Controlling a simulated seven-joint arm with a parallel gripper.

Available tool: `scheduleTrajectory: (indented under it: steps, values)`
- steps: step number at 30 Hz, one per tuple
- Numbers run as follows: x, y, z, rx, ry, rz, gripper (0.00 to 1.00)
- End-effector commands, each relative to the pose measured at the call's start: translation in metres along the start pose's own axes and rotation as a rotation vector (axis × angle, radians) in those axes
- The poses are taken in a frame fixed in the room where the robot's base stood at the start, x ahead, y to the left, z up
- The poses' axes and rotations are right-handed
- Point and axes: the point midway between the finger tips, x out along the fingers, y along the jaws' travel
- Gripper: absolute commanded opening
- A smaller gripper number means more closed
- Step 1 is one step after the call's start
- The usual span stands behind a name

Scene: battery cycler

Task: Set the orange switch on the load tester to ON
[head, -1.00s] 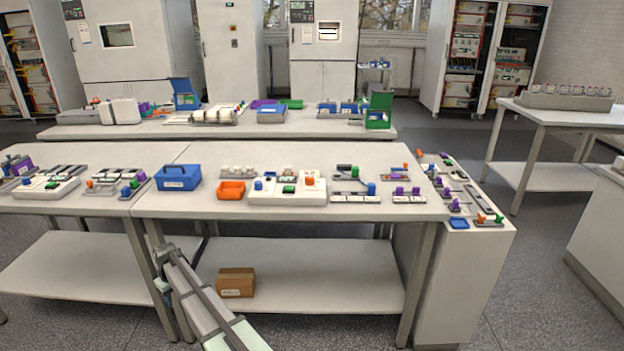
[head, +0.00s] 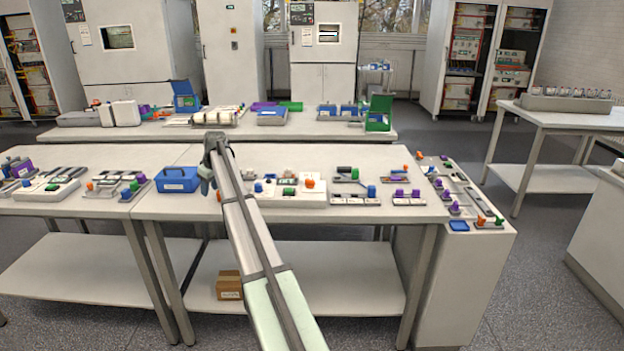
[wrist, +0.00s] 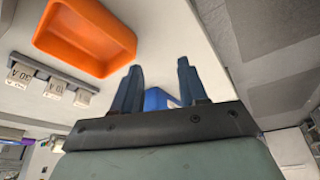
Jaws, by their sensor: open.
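The load tester appears to be the white panel box (head: 290,200) on the middle table in the head view. An orange switch (head: 309,183) stands at its right, with a green switch (head: 289,191) and a blue one (head: 258,187) also on it. I cannot read its setting. My gripper (head: 207,187) is over the table left of the box, near the blue toolbox. In the wrist view my gripper (wrist: 159,66) is open, its fingers apart and gripping nothing. The load tester is not recognisable in the wrist view.
The orange tray (wrist: 85,35) lies near my gripper in the wrist view, beside a rail of white labelled pieces (wrist: 53,85). The blue toolbox (head: 177,180) stands left. Racks with purple, green and blue knobs (head: 360,190) stand right of the box.

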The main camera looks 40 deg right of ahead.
Motion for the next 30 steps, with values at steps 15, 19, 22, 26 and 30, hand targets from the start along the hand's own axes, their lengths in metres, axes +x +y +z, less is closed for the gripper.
scheduleTrajectory:
  steps: [15,19,22,26,30]
  values:
    - [-0.141,0.19,0.174,-0.037,0.015,-0.046,0.43]
    - [-0.176,0.222,0.22,-0.053,0.025,-0.056,0.43]
    - [-0.197,0.238,0.247,-0.064,0.033,-0.06,0.43]
    - [-0.215,0.251,0.271,-0.076,0.04,-0.065,0.43]
    - [-0.221,0.256,0.281,-0.082,0.043,-0.068,0.43]
